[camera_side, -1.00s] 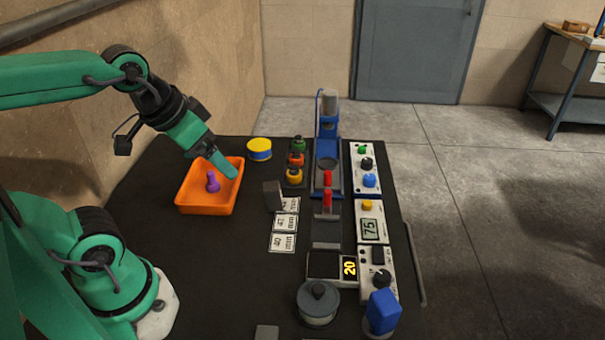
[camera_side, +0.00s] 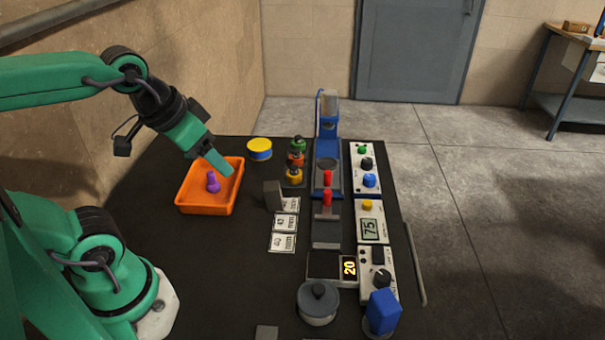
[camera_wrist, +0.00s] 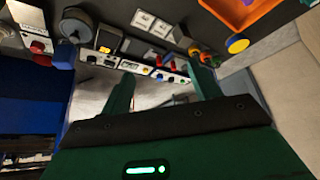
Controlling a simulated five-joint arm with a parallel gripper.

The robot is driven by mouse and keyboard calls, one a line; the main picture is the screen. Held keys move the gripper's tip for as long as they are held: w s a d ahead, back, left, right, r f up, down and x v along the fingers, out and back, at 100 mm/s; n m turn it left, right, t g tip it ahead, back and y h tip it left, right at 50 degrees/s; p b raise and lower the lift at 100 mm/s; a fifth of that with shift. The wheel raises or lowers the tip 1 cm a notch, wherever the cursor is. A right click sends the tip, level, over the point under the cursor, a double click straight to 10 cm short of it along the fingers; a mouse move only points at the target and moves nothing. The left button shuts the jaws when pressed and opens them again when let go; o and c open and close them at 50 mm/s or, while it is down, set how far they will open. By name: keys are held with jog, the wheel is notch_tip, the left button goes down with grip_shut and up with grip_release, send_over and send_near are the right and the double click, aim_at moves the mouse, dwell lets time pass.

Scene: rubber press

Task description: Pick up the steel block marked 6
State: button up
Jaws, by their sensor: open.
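My gripper (camera_side: 218,163) hangs in the air over the right part of the orange tray. Its two green fingers are apart in the wrist view (camera_wrist: 163,88), with nothing between them. A grey steel block (camera_side: 272,196) stands upright beside the row of printed cards, to the right of the tray. Another grey block (camera_side: 267,332) shows at the front edge, partly cut off by the picture. No 6 can be read on either block, so I cannot tell which one is marked 6.
The orange tray (camera_side: 187,204) holds a purple piece (camera_side: 212,182). A yellow-and-blue tin (camera_side: 259,149) stands behind it. Printed cards (camera_side: 283,242), a blue press (camera_side: 327,150), control boxes (camera_side: 370,228) and a lidded grey pot (camera_side: 318,302) fill the right side.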

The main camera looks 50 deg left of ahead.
jog(key=shift+w, duration=0.15)
jog(key=m+g, duration=0.6)
jog(key=m, duration=0.1)
send_over(273, 185)
jog(key=f, duration=1.3)
jog(key=shift+s+d+f, duration=0.1)
jog(key=shift+s+f, duration=0.15)
jog(key=shift+f, duration=0.15)
jog(key=shift+w+f, duration=0.2)
jog(key=shift+f, duration=4.2)
jog(key=shift+r, duration=0.1)
grip_shut()
